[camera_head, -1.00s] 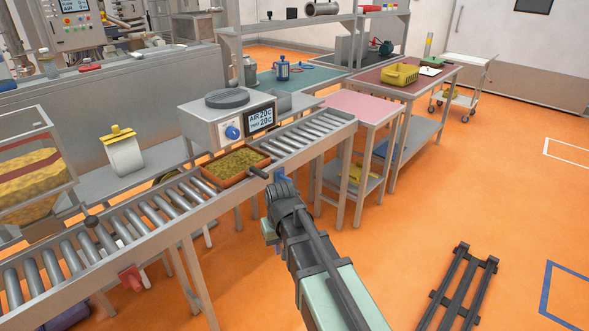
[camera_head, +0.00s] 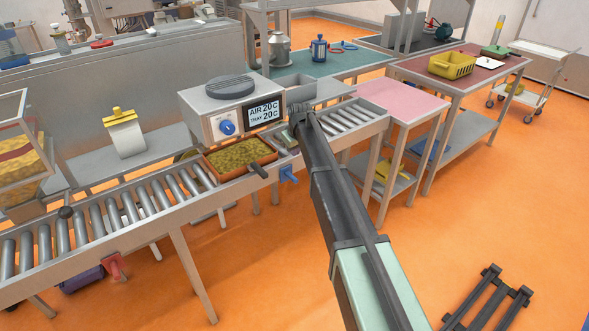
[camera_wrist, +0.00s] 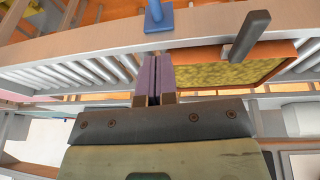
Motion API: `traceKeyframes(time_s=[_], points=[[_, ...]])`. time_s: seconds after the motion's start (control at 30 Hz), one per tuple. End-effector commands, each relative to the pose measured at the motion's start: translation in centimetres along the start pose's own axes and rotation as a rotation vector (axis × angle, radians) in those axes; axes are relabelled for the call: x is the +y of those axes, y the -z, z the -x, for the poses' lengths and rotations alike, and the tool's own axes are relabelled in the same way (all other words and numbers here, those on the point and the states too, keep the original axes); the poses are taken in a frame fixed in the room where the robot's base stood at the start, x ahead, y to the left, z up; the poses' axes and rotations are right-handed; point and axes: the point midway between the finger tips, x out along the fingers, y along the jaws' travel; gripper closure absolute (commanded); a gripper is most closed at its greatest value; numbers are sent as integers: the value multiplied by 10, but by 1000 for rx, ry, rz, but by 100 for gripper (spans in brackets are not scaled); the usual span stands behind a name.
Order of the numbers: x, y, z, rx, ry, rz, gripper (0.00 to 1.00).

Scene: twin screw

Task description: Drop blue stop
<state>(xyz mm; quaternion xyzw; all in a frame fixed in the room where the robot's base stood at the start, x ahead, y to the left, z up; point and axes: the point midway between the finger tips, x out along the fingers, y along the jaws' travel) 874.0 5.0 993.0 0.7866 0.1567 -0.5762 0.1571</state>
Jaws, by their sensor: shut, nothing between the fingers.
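The blue stop (camera_head: 289,175) sits at the front rail of the roller conveyor (camera_head: 150,215), just right of the orange tray (camera_head: 240,158). In the wrist view the blue stop (camera_wrist: 158,18) is at the top, beyond the fingers and apart from them. My gripper (camera_wrist: 153,60) has its two purple fingers together with nothing between them. In the head view my gripper (camera_head: 288,138) is over the conveyor, right of the tray and behind the blue stop; its fingertips are hard to make out. The tray holds a yellow-green mass and has a dark handle (camera_head: 258,168) at its front.
A unit with a temperature display (camera_head: 264,113) stands behind the tray. A pink-topped table (camera_head: 402,103) stands to the right. The orange floor in front is mostly open, with a dark frame (camera_head: 487,300) at lower right.

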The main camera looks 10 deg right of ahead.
Motion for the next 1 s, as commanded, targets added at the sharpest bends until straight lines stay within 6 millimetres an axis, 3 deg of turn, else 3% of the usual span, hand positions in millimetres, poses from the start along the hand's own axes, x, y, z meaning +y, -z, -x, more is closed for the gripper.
traceKeyframes(time_s=[0.17, 0.7, 1.0], points=[[0, -2, -21, -1, 0, 0, 100], [2, -10, -132, -1, 0, -2, 100], [5, -12, -137, -1, 1, -1, 100]])
